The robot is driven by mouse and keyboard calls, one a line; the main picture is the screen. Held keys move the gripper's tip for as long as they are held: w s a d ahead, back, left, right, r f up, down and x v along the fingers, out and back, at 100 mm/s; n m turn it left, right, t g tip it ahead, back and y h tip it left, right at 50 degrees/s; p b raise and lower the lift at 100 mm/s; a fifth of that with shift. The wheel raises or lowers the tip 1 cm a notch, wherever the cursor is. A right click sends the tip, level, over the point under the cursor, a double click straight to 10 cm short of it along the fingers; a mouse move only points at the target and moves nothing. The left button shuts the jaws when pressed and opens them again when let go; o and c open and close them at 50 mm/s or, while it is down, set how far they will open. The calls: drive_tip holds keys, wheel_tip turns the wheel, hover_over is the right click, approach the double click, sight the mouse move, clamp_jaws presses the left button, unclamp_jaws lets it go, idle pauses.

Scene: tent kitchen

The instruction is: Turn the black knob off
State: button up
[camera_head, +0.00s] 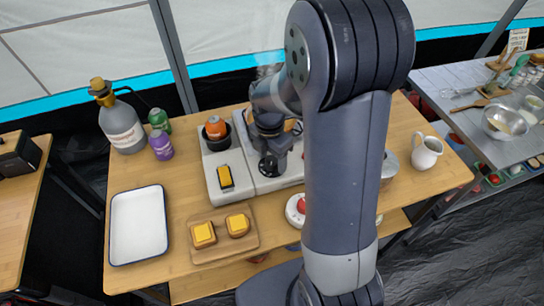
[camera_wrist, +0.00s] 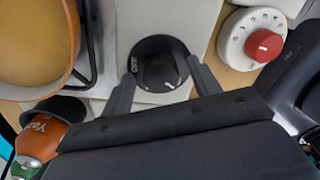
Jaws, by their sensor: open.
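The black knob (camera_wrist: 160,72) is on the front of a white stove unit in the wrist view. It sits in a dark round recess, with small white marks on its face. My gripper (camera_wrist: 162,70) is open, with one finger on each side of the knob and nothing held. I cannot tell whether the fingers touch it. In the head view my gripper (camera_head: 268,166) is low over the white stove unit (camera_head: 265,183), and the arm hides part of the unit. The knob is not clearly visible there.
A white dial with a red knob (camera_wrist: 264,45) is beside the stove; it also shows in the head view (camera_head: 301,204). A pan (camera_wrist: 35,40) and an orange canister (camera_wrist: 40,137) are near. A board with yellow-topped toast (camera_head: 222,250) and a white tray (camera_head: 138,226) lie left.

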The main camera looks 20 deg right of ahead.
drive_tip(key=shift+c, duration=0.3)
drive_tip(key=c, duration=0.9)
drive_tip(key=shift+c, duration=0.2)
